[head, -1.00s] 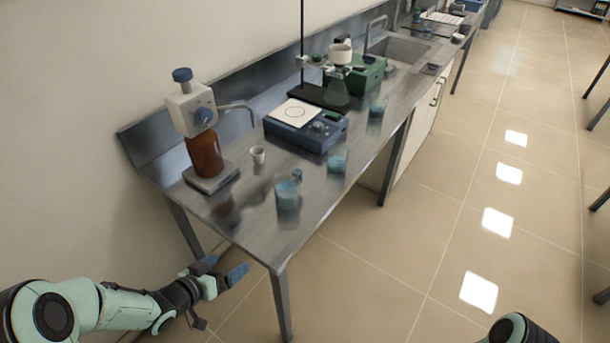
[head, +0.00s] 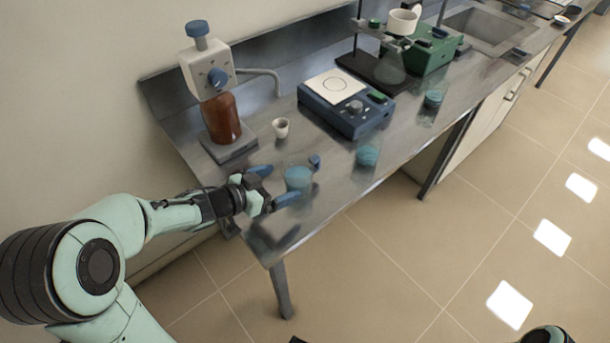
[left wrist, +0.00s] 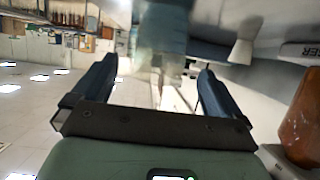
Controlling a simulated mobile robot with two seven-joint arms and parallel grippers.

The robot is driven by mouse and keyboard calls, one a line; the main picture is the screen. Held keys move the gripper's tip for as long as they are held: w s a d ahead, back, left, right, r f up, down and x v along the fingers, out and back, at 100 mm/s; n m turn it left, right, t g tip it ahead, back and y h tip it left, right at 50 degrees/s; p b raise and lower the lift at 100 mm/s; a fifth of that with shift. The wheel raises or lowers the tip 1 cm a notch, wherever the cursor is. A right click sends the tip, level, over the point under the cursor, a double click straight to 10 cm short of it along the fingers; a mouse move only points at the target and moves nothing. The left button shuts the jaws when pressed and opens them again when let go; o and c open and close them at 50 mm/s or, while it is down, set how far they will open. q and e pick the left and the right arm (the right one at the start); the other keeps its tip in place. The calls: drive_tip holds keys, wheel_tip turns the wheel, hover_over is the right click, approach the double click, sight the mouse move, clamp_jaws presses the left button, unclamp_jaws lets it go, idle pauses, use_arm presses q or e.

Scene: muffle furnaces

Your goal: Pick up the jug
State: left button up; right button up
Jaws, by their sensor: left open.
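The jug (head: 298,178) is a clear vessel with blue content and a small blue part at its upper right. It stands on the steel bench near the front edge. My left gripper (head: 275,186) is open, low over the bench's near end, with its blue fingers pointing at the jug. The fingertips are close to its left side; whether they touch cannot be told. In the left wrist view the jug (left wrist: 160,35) appears blurred beyond the gap between the two open fingers (left wrist: 156,65).
A brown bottle with a dispenser (head: 221,118) stands left behind the jug, near a small white cup (head: 281,128). A blue hotplate (head: 345,112) is behind. Blue-filled beakers (head: 367,156) (head: 433,99) stand along the front edge. The floor to the right is clear.

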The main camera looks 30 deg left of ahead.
use_arm(q)
drive_tip(key=x, duration=0.2)
drive_tip(key=b+x, duration=0.1)
drive_tip(key=x, duration=0.2)
drive_tip(key=b+x, duration=0.1)
drive_tip(key=x, duration=0.1)
drive_tip(key=shift+w+d+r, duration=0.1)
drive_tip(key=shift+w+r, duration=0.1)
drive_tip(key=shift+w, duration=0.25)
use_arm(e)
wheel_tip(320, 180, down, 2)
use_arm(q)
drive_tip(key=shift+c, duration=0.3)
drive_tip(key=c, duration=1.4)
drive_tip(key=shift+r, duration=0.1)
wheel_tip(320, 180, up, 9)
drive_tip(key=p, duration=0.5)
wheel_tip(320, 180, up, 11)
drive_tip(key=p, duration=0.6)
hover_over(308, 170)
drive_tip(key=s+a, duration=0.1)
drive_tip(key=s, duration=0.2)
use_arm(e)
drive_tip(key=w+r, duration=0.5)
drive_tip(key=r, duration=0.6)
drive_tip(key=shift+w+r+t, duration=0.15)
drive_tip(key=shift+r+t, duration=0.25)
